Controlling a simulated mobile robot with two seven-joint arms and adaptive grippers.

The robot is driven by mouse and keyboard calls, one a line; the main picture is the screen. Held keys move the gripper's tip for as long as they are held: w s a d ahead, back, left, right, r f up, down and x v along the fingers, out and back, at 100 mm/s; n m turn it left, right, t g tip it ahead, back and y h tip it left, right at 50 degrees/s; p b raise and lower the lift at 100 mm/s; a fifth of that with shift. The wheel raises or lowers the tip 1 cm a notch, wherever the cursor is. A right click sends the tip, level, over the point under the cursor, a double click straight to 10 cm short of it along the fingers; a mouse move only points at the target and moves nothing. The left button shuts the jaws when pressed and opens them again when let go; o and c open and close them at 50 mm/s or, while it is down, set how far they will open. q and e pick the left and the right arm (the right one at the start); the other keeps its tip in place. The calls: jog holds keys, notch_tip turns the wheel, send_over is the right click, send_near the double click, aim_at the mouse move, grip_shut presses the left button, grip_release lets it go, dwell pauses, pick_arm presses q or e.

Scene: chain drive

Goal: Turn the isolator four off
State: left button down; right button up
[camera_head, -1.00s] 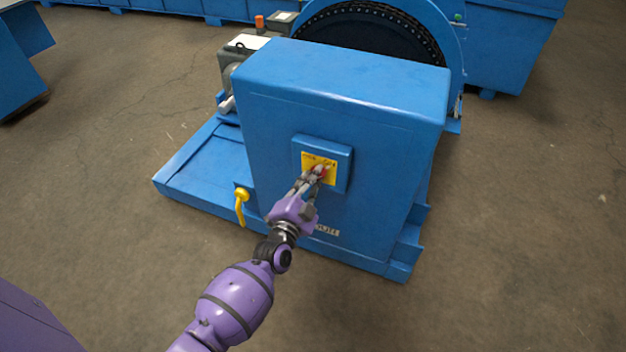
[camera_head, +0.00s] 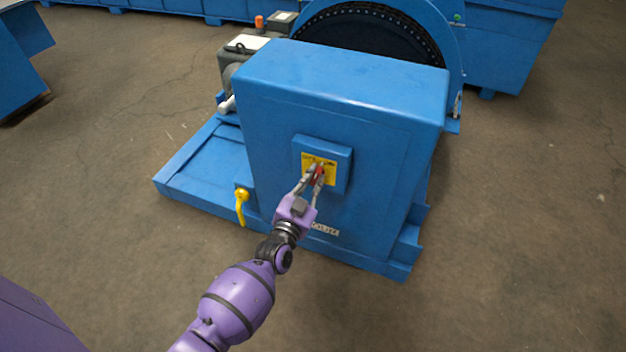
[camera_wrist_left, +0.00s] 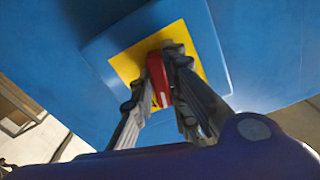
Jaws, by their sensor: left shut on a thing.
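The isolator is a red handle (camera_head: 318,172) on a yellow plate (camera_head: 331,170), set on a blue box (camera_head: 343,157) on the front of the blue machine housing. My left gripper (camera_head: 316,172) is at the plate, its fingers shut around the red handle. In the left wrist view the red handle (camera_wrist_left: 158,80) sits between the two grey fingers (camera_wrist_left: 162,78), in front of the yellow plate (camera_wrist_left: 126,68). The fingers hide part of the handle, and the plate's lettering is too small to read. My right gripper is not in view.
A yellow lever (camera_head: 241,206) sticks out at the housing's lower left. A blue base plate (camera_head: 200,165) extends left. A large chain wheel (camera_head: 370,38) stands behind the housing (camera_head: 340,75). The concrete floor (camera_head: 520,220) on the right is clear.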

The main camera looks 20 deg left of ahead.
pick_arm(q)
jog(key=n, duration=0.6)
jog(key=shift+d+n, duration=0.1)
jog(key=shift+n, duration=0.2)
jog(key=n, duration=0.5)
jog(key=shift+b, duration=0.4)
jog(key=shift+n, duration=0.4)
jog(key=c, duration=1.7)
grip_release()
jog(key=s, duration=1.2)
jog(key=shift+a, duration=0.2)
